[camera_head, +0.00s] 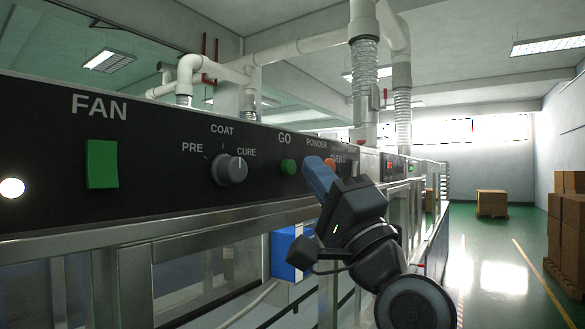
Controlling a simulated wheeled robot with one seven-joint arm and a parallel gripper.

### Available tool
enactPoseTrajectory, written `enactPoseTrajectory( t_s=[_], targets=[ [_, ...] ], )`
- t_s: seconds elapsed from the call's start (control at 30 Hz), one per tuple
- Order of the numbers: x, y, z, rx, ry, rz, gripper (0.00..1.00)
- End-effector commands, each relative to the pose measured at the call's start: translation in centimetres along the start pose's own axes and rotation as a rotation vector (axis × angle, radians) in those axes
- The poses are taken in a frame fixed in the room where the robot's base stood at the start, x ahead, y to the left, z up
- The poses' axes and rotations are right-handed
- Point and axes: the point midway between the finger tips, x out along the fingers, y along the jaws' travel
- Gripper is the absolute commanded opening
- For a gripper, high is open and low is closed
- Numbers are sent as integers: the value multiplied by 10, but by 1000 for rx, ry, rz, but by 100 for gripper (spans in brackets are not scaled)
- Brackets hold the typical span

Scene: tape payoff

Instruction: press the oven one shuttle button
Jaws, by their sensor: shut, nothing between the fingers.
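A long black control panel (60,200) runs from the left into the distance. On it are a round green GO button (288,167) and an orange button (329,163) under the POWDER label. To the right is a partly covered label (339,158) that seems to read OVEN and a number. Any button below that label is hidden behind my gripper. My gripper (311,166) has blue fingers, shut and empty, pointing up and to the left in front of the panel between the GO and orange buttons. I cannot tell whether the fingertips touch the panel.
A green FAN switch (102,164) and a PRE/COAT/CURE knob (231,170) sit further left on the panel. A blue box (291,252) is below. Cardboard boxes (491,203) stand back right; the green floor (490,262) between is open.

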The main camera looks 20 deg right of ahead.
Motion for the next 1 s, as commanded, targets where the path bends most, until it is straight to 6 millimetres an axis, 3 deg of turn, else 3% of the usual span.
enactPoseTrajectory(
  t_s=[1.0],
  targets=[
    [6,4,4,0,0,0,0]
  ],
)
